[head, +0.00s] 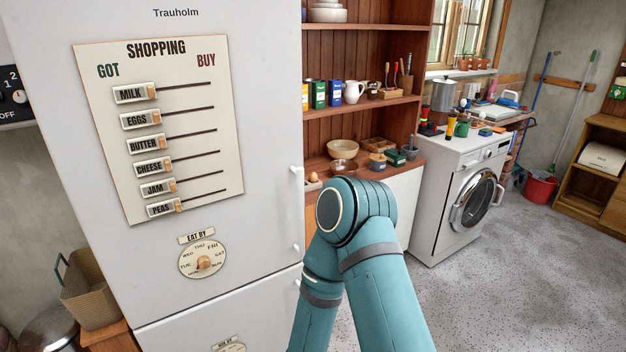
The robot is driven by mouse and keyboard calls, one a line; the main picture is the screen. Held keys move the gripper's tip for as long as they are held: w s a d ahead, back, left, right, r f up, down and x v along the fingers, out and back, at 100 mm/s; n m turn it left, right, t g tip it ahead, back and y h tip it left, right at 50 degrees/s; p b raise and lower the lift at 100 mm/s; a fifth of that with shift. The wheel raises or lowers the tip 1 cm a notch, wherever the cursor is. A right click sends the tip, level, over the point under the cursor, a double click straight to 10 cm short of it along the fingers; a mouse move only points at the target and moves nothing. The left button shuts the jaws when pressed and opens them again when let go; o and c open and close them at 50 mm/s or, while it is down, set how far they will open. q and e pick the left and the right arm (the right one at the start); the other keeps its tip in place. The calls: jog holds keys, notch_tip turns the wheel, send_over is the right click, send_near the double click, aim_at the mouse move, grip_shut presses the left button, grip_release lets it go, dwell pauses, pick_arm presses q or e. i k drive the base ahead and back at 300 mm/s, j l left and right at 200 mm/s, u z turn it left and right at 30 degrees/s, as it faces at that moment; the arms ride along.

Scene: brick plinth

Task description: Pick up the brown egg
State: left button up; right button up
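A small brown, rounded thing that looks like the brown egg (313,177) sits on the wooden dresser's counter, just right of the fridge edge. It is small in the picture, and I cannot tell whether it rests in a holder. One of my teal arms rises from the bottom middle, its bent joint just right of the egg and covering part of the counter front. Neither of my grippers is in view.
The white fridge (262,238) with a shopping board (205,135) fills the left. Bowls (342,150) and small boxes stand on the dresser counter (318,164). A washing machine (452,205) stands to the right with clutter on top. The speckled floor (520,290) at right is clear.

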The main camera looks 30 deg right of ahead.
aim_at(313, 176)
jog(key=z, duration=1.25)
jog(key=i+l+z, duration=0.4)
jog(key=i+z, duration=0.35)
jog(key=i, duration=0.15)
jog(key=i+z, duration=0.4)
jog(key=i+u, duration=0.35)
jog(key=i+l+u, duration=0.2)
jog(key=i+u, duration=0.15)
jog(key=i+l+u, duration=0.2)
jog(key=i+u, duration=0.15)
